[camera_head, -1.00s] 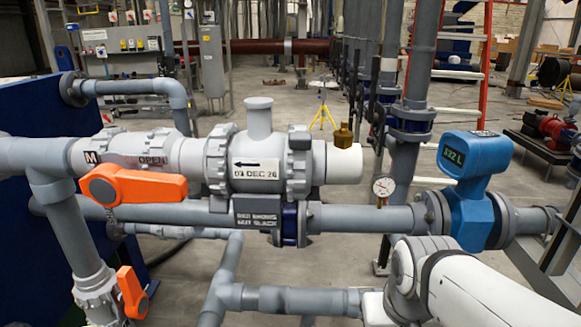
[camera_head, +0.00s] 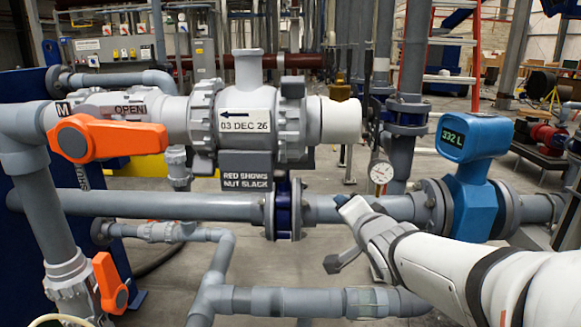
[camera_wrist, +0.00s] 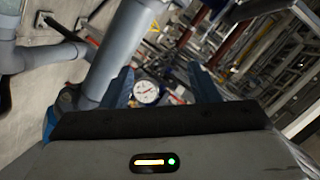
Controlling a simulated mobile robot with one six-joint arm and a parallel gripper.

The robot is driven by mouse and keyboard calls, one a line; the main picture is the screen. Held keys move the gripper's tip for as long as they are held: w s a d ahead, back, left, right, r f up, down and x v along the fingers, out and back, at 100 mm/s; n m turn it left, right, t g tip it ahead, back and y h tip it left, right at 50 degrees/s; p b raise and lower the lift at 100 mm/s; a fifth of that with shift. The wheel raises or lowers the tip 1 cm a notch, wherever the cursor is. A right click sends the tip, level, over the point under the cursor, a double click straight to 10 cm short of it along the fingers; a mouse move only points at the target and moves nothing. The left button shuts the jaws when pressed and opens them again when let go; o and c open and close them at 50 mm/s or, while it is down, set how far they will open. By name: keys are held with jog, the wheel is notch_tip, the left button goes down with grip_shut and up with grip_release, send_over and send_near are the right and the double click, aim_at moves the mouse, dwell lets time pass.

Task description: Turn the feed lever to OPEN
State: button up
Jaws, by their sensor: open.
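A large orange lever (camera_head: 105,138) sits on the upper grey valve at the left, below the OPEN label (camera_head: 131,109). Its handle points right, along the pipe. A smaller orange lever (camera_head: 110,283) is on the slanting pipe at lower left. No label tells which is the feed lever. My gripper (camera_head: 340,236) is open in front of the lower pipe, well to the right of both levers. In the wrist view my open gripper (camera_wrist: 163,88) has nothing held between its blue fingers. Neither lever shows in the wrist view.
A pressure gauge (camera_head: 381,172) stands just above my gripper, and shows between the fingers in the wrist view (camera_wrist: 146,92). A blue flow meter (camera_head: 472,170) is to the right. The dated valve body (camera_head: 246,125) and grey lower piping (camera_head: 290,300) lie around the arm.

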aim_at(280, 172)
jog(key=w+a+r+y+b, duration=0.1)
jog(key=w+a+r+y, duration=0.1)
jog(key=a, duration=0.3)
jog(key=w+a+r+m+t+y+b, duration=0.1)
jog(key=w+a+y+b, duration=0.1)
jog(key=a+y, duration=0.3)
jog(key=w+a+r+t+y+b, duration=0.1)
jog(key=w+a+r+y, duration=0.1)
jog(key=a, duration=0.3)
jog(key=shift+w+r+m+y, duration=0.3)
jog(key=shift+w+r+y, duration=0.05)
jog(key=shift+w+y, duration=0.5)
